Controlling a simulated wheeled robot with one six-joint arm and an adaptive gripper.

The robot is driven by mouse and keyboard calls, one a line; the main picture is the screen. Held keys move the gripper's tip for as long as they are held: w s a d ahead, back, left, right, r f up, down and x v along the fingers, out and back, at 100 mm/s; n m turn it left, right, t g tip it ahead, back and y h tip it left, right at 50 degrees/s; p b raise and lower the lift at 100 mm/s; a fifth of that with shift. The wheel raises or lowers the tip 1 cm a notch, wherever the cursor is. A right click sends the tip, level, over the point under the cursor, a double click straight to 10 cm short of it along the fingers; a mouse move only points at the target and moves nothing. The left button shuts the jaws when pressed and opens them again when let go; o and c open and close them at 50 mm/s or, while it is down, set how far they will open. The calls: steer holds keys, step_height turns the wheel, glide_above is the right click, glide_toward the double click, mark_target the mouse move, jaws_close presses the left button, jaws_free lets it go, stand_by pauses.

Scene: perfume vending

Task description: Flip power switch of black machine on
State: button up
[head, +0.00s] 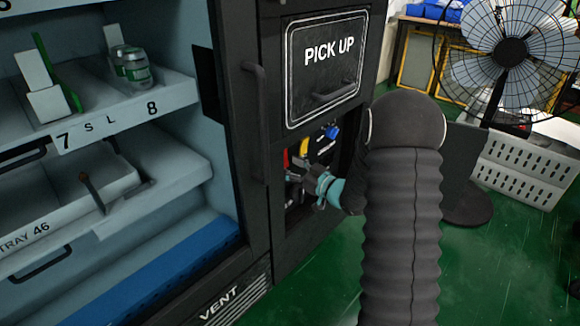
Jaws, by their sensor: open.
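The black machine (283,232) is a vending machine with its lit, shelved interior open on the left. Its front panel has a "PICK UP" hatch (327,52). Below the hatch is a dark recess (322,152) with small red, yellow and blue parts inside. My gripper (304,177), grey with a teal part behind it, is at the recess's lower opening, beside the coloured parts. Its fingers are small and partly hidden, and I see nothing held between them. I cannot tell which part in the recess is the power switch, or whether the gripper touches anything.
A black handle (256,120) stands out left of the hatch. A fan (508,50) and a white perforated crate (520,168) are at the right. My grey corrugated arm covers the area right of the recess. Green floor (500,270) is clear at the lower right.

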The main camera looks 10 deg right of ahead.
steer(key=shift+w, duration=0.1)
jaws_close()
steer(key=shift+a+f+b, duration=0.1)
steer(key=shift+f+b, duration=0.25)
steer(key=shift+b, duration=0.75)
steer(key=shift+t+y+b, duration=0.3)
steer(key=shift+t+b, duration=0.1)
steer(key=shift+b, duration=0.25)
steer(key=shift+r, duration=0.2)
jaws_free()
steer(key=v, duration=1.2)
